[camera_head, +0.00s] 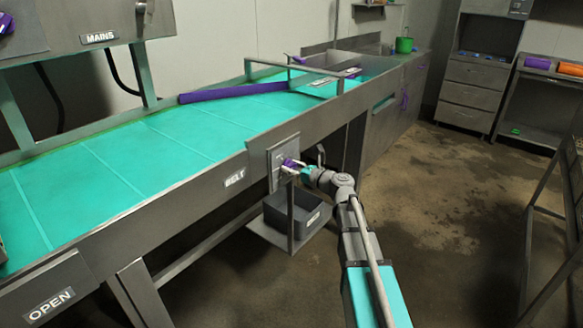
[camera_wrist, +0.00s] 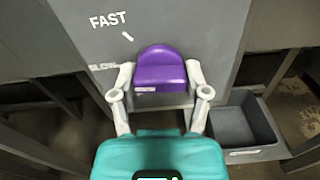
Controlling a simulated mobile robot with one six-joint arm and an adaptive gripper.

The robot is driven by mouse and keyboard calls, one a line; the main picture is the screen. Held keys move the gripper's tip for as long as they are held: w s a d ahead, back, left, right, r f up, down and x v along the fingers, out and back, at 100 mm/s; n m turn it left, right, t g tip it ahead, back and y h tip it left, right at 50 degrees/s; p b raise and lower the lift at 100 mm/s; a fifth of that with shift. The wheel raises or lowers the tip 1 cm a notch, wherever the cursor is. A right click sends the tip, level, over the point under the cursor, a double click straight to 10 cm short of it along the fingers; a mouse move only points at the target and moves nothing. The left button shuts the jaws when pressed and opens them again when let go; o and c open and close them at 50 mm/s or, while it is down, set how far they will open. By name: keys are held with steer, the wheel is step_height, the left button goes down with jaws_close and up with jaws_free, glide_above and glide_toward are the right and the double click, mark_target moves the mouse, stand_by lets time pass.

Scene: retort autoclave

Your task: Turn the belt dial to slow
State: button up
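The belt dial (camera_wrist: 160,68) is a purple knob on a grey panel, in the middle of the wrist view. It also shows small and partly covered in the head view (camera_head: 289,162), right of the BELT label. My gripper (camera_wrist: 160,77) has one finger at each side of the dial, and both fingertips look to be against its sides. In the head view my gripper (camera_head: 290,168) is at the panel. The FAST label (camera_wrist: 108,19) with a white tick is above left of the dial. The SLOW label (camera_wrist: 103,66) is lower left, partly hidden by the left finger.
A grey open bin (camera_head: 292,214) sits on a shelf below the panel; it shows in the wrist view (camera_wrist: 240,128) right of my gripper. The teal conveyor belt (camera_head: 120,165) runs behind the panel, with a purple bar (camera_head: 235,92) across it.

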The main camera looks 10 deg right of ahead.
steer(key=o, duration=0.4)
steer(key=shift+s, duration=0.1)
steer(key=shift+v, duration=5.95)
